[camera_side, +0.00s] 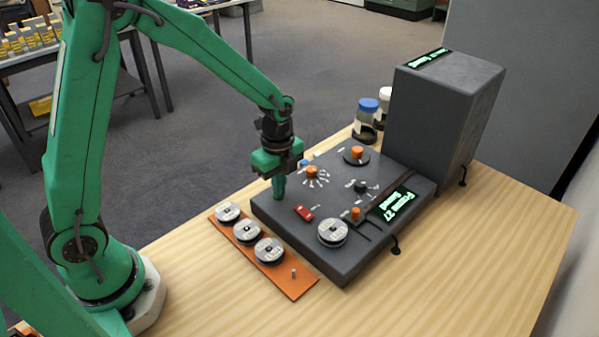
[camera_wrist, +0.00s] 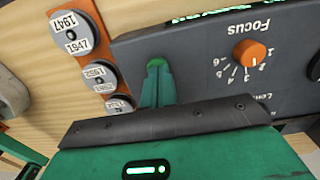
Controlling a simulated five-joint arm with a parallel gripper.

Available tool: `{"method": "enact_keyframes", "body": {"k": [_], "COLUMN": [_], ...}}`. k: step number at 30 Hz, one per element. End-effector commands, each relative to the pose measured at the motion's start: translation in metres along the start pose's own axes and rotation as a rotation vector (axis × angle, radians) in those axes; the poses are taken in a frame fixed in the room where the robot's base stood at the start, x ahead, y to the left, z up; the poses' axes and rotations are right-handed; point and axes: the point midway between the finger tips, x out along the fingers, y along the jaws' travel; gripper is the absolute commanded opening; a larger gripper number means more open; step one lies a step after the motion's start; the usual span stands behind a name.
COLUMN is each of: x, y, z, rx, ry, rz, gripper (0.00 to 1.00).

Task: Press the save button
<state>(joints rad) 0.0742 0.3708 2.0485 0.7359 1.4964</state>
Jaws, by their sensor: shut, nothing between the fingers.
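A grey control panel (camera_side: 345,180) lies on the wooden table, and its edge also shows in the wrist view (camera_wrist: 205,45). A red button-like control (camera_side: 304,212) sits near its front left; its small label is unreadable, so I cannot tell whether it is the save button. No save label is readable in either view. My gripper (camera_side: 279,196) is shut and empty, pointing down over the panel's left edge, left of the red control. I cannot tell if it touches the panel. In the wrist view my fingertips (camera_wrist: 156,64) hide part of the panel.
Orange knobs (camera_side: 356,153) stand on the panel, one labelled Focus (camera_wrist: 250,53). A reel (camera_side: 332,232) and lit green display (camera_side: 396,204) are at its right. Several reels sit on an orange strip (camera_side: 294,290) in front. A tall grey box (camera_side: 440,125) and jars (camera_side: 367,110) stand behind.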

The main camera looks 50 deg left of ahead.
Motion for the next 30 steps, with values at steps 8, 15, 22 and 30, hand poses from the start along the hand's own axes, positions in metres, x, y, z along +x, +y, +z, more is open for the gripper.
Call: {"method": "enact_keyframes", "body": {"k": [8,15,22,30], "x": [0.015,0.013,0.000,-0.041], "y": [0.004,0.004,0.003,-0.003], "z": [0.000,0.000,0.000,-0.001], "rx": [0.000,0.000,0.000,0.000], "ry": [-0.001,-0.001,-0.001,0.001], "rz": [0.011,0.013,0.010,-0.014], "gripper": [0.00,0.00,0.00,0.00]}}
